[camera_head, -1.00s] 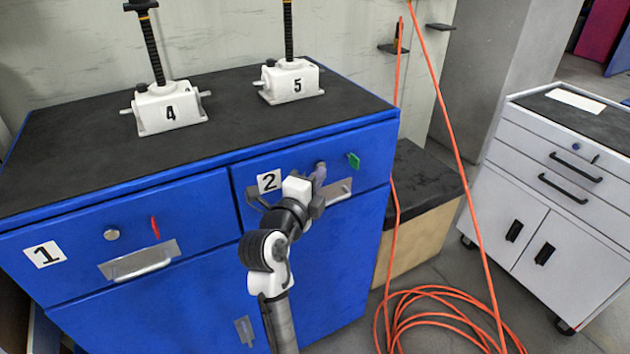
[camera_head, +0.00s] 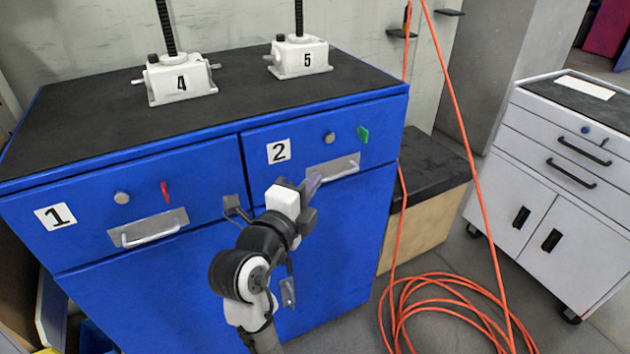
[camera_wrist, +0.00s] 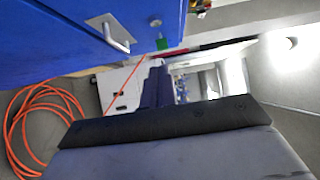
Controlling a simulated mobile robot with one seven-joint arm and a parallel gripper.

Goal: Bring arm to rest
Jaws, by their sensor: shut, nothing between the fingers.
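My gripper (camera_head: 314,183) is shut and empty. In the head view it is in front of the blue cabinet, just below and left of the handle (camera_head: 345,170) of drawer 2 (camera_head: 300,150). I cannot tell from this view whether it touches the drawer front. My arm is bent and reaches up from the bottom of the picture. In the wrist view a dark bar and grey surface of my gripper (camera_wrist: 165,125) fill the bottom. The drawer handle (camera_wrist: 117,38) and green tab (camera_wrist: 162,44) show above it.
Drawers 1 (camera_head: 90,215) and 2 are closed. Screw jacks 4 (camera_head: 180,82) and 5 (camera_head: 302,58) stand on the cabinet top (camera_head: 230,105). An orange hose (camera_head: 450,310) hangs and coils on the floor at right, near a grey tool cart (camera_head: 545,200).

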